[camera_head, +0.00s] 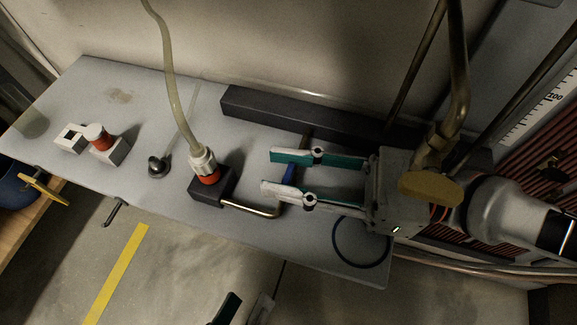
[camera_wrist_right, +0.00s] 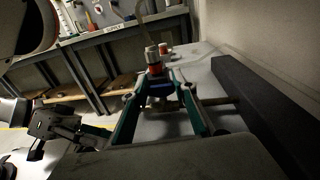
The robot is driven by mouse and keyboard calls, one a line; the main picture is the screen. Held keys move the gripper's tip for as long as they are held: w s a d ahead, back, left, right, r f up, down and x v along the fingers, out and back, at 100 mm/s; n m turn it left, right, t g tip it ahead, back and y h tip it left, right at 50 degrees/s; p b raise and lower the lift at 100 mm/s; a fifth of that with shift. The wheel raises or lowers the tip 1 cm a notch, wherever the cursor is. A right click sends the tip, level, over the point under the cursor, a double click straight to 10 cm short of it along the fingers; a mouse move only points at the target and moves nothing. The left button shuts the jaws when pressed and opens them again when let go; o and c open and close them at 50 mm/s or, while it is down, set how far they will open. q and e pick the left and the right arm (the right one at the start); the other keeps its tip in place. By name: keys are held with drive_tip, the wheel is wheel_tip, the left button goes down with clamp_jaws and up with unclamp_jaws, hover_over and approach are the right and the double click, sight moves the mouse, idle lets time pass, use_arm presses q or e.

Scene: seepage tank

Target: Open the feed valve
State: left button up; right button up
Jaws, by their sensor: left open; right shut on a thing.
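The feed valve's blue handle (camera_head: 288,173) shows between the fingers of my right gripper (camera_head: 267,172), above the grey bench at the end of a bent metal pipe (camera_head: 250,210). The right gripper has green and pale fingers and is shut on the handle. In the right wrist view the fingertips (camera_wrist_right: 162,86) close around the blue handle (camera_wrist_right: 161,89). The valve body is partly hidden by the fingers. My left gripper (camera_head: 245,310) is open and empty at the bottom edge of the head view, in front of the bench. It also shows in the right wrist view (camera_wrist_right: 66,128).
A dark block (camera_head: 211,190) with a red and white fitting and a pale hose (camera_head: 167,70) stands left of the valve. A long dark bar (camera_head: 300,112) lies behind. Bare bench (camera_head: 60,105) lies at far left.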

drive_tip(key=shift+r, duration=0.1)
idle(0.6)
drive_tip(key=o, duration=1.1)
drive_tip(key=shift+d, duration=0.1)
drive_tip(key=shift+s+d+f, duration=0.1)
drive_tip(key=shift+d+f, duration=0.1)
drive_tip(key=shift+d, duration=0.3)
drive_tip(key=shift+s+d+r, duration=0.1)
drive_tip(key=shift+s+d, duration=0.25)
drive_tip(key=shift+d, duration=1.4)
drive_tip(key=shift+s+d, duration=0.35)
drive_tip(key=shift+d, duration=1.45)
drive_tip(key=shift+s+d+r, duration=0.1)
drive_tip(key=shift+s+d, duration=0.25)
drive_tip(key=shift+d, duration=1.4)
